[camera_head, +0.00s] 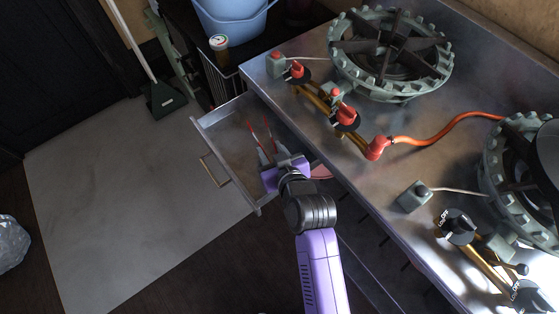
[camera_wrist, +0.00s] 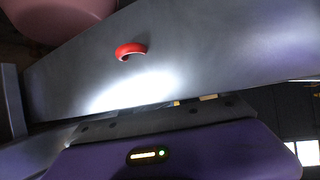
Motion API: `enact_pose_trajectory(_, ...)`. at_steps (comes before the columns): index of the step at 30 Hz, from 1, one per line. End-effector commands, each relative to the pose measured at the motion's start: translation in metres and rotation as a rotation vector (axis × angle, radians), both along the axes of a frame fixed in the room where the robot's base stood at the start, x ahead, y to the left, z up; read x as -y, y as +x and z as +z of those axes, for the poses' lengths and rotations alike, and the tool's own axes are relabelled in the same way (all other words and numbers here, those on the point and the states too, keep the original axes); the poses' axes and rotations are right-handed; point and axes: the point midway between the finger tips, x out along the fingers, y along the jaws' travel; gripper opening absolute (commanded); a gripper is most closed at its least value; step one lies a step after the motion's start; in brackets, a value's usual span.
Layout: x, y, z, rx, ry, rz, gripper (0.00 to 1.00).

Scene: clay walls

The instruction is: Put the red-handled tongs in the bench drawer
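The red-handled tongs (camera_head: 267,130) show in the head view, over the open bench drawer (camera_head: 227,122). Their two red handles point away from me and their grey ends reach down to my gripper (camera_head: 272,165). My gripper is at the drawer's near right part, beside the bench edge. I cannot tell whether the tongs rest on the drawer floor or are held, because my gripper hides their lower ends. In the wrist view, my purple gripper body fills the bottom, and a small red curved piece (camera_wrist: 131,50) shows against a grey surface.
The metal bench (camera_head: 390,170) carries two burners (camera_head: 390,48), red valves and an orange hose (camera_head: 450,127). A pink round thing (camera_head: 321,172) sits just right of my gripper. A blue tub (camera_head: 232,22) stands behind the drawer.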

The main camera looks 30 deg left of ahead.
Motion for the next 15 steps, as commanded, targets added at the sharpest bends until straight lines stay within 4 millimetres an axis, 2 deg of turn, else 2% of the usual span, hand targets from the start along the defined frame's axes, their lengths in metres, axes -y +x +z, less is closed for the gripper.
enact_pose_trajectory(9,0.046,-0.036,0.033,0.0,0.0,-0.001,0.33)
enact_pose_trajectory(15,0.067,-0.051,0.046,0.0,0.0,-0.001,0.33)
